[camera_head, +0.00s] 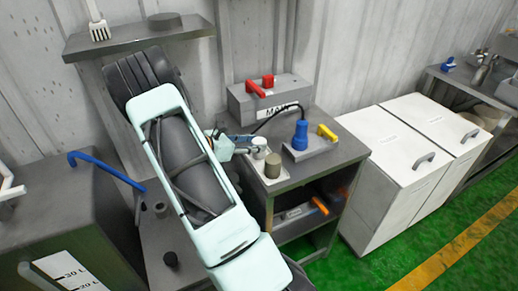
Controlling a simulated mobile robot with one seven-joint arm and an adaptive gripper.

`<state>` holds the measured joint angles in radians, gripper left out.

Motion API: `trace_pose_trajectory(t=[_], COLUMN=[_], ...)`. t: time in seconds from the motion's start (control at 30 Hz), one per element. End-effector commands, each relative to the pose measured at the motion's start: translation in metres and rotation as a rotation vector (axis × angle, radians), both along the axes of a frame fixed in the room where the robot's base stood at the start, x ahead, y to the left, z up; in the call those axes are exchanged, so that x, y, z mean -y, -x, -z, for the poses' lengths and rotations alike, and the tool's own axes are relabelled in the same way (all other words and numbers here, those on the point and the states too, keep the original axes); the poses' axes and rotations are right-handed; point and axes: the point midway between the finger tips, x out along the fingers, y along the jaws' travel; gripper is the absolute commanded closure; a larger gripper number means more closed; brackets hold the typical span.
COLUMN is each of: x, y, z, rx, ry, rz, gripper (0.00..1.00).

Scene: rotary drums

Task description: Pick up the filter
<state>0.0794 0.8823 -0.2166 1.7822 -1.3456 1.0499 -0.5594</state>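I cannot tell for sure which thing is the filter. A short tan-grey cylinder (272,167) stands upright on a pale plate at the front left of the grey workbench (312,166). A small white round-topped piece (259,149) is just behind it. My gripper (245,145) is at the bench's left side, level with the white piece and close to it. Its fingers are too small and too overlapped to show whether they are open or touching anything. My pale arm covers the area left of the bench.
A grey box with a red handle (268,92) stands at the bench's back. A blue knob (300,135) and a yellow handle (327,133) are on its right. White cabinets (390,180) stand to the right. A blue bent handle (105,167) is at left.

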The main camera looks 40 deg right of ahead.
Motion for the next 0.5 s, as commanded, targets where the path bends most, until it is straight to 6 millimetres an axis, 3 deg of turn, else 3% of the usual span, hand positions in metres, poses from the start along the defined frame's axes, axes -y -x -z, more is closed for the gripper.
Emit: trace_pose_trajectory(t=[0.13,0.5], x=[0.0000,0.0000], y=[-0.0001,-0.0004], z=[-0.0002,-0.0056], rx=[0.000,0.002], ry=[0.000,0.001], rz=[0.000,0.001], gripper=[0.88,0.88])
